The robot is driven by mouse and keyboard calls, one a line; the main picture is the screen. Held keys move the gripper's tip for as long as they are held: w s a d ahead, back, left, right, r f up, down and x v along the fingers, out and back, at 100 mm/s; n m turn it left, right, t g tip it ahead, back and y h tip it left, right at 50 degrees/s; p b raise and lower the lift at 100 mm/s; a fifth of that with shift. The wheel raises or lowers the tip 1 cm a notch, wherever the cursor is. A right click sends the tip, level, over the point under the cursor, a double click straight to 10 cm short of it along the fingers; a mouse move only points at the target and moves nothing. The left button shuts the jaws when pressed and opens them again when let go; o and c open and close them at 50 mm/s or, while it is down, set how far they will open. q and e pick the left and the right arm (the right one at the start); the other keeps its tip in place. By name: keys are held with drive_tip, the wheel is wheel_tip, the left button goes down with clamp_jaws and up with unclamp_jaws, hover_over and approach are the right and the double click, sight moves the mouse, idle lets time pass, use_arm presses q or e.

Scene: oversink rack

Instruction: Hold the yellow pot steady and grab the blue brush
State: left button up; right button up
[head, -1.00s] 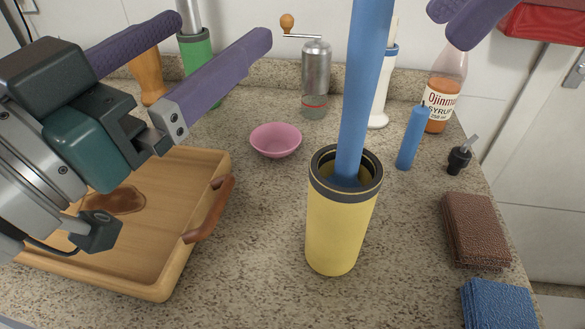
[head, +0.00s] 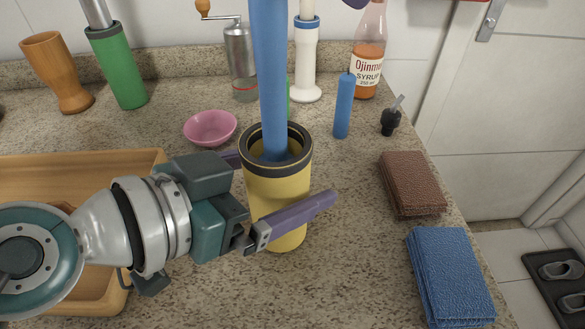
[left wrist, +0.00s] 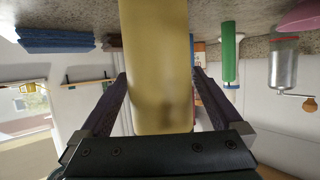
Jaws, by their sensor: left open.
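The yellow pot (head: 277,190), with a dark rim, stands upright on the counter in the head view. The blue brush stands in it; its long blue handle (head: 270,80) rises out of the top of the frame. My left gripper (head: 298,178) is open, with one purple finger in front of the pot and the other partly hidden behind it. In the left wrist view the pot (left wrist: 155,60) lies between the two fingers, with a small gap visible at the left finger.
A wooden tray (head: 130,158) lies left of the pot, under my left arm. A pink bowl (head: 210,128), a grinder (head: 241,60), a blue candle-like stick (head: 344,108) and a syrup bottle (head: 368,55) stand behind. Brown (head: 411,183) and blue (head: 449,275) cloths lie right.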

use_arm(q)
drive_tip(key=shift+x, duration=1.05)
drive_tip(key=c, duration=1.4)
